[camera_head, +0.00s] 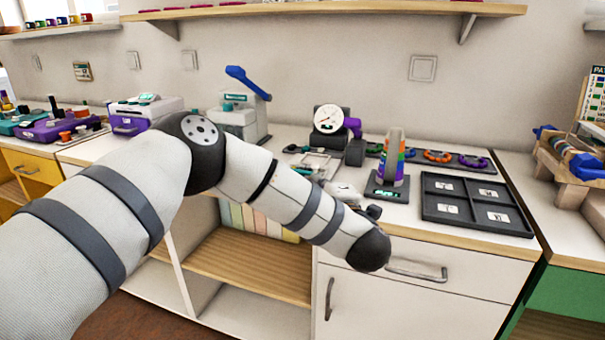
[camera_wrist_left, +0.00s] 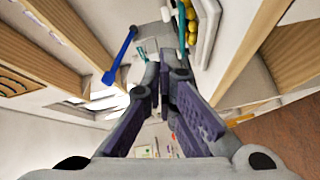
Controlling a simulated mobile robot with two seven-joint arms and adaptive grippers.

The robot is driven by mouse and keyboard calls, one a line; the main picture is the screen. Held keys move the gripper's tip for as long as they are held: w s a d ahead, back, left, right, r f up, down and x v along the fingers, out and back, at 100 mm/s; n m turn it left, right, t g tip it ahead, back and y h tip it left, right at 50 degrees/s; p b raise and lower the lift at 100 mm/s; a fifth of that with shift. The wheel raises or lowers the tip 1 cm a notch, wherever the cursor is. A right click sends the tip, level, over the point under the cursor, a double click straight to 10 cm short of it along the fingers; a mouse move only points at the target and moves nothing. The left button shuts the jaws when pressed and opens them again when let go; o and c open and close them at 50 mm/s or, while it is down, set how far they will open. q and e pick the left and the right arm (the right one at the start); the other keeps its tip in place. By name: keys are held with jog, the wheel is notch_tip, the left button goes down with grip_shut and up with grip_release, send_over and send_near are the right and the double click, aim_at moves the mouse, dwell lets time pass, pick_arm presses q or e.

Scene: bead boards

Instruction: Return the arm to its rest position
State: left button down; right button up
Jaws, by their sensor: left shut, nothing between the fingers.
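My left arm (camera_head: 275,190) comes in from the left of the head view and reaches across in front of the counter. Its far end bends near the drawer fronts. A small part of my left gripper (camera_head: 345,192) seems to show behind the arm, and its fingertips are hidden there. In the left wrist view, the fingers of my left gripper (camera_wrist_left: 163,75) come together at the tips, with nothing held between them. My right gripper is in neither view.
The white counter (camera_head: 405,220) carries a black four-part tray (camera_head: 475,183), a coloured bead tower (camera_head: 394,158), a dial gauge (camera_head: 329,119) and a press with a blue lever (camera_head: 248,83). A wooden shelf (camera_head: 330,10) runs above. A wooden stand (camera_head: 570,170) is at right.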

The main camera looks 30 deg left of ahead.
pick_arm(q)
jog(key=s+d+f+m+h+p, duration=0.1)
jog(key=s+d+f+m+h, duration=0.45)
jog(key=f, duration=0.25)
jog(key=s+d+f+m+h+p, duration=0.1)
jog(key=s+d+f+m+h, duration=0.35)
jog(key=f+m, duration=0.3)
jog(key=s+d+f+m+g+h, duration=0.2)
jog(key=s+f+m+g, duration=0.3)
jog(key=s+f, duration=0.7)
jog(key=s+a+m+g, duration=0.2)
jog(key=s+g, duration=0.1)
jog(key=s, duration=0.8)
jog(key=s+a+m+g+p, duration=0.1)
jog(key=s+a+m+g, duration=0.1)
jog(key=s, duration=0.9)
jog(key=s+a+m+g, duration=0.2)
jog(key=s+g, duration=0.3)
jog(key=s, duration=0.6)
jog(key=shift+s+a+r+p, duration=0.2)
jog(key=shift+a+r+p, duration=0.2)
jog(key=shift+a, duration=0.05)
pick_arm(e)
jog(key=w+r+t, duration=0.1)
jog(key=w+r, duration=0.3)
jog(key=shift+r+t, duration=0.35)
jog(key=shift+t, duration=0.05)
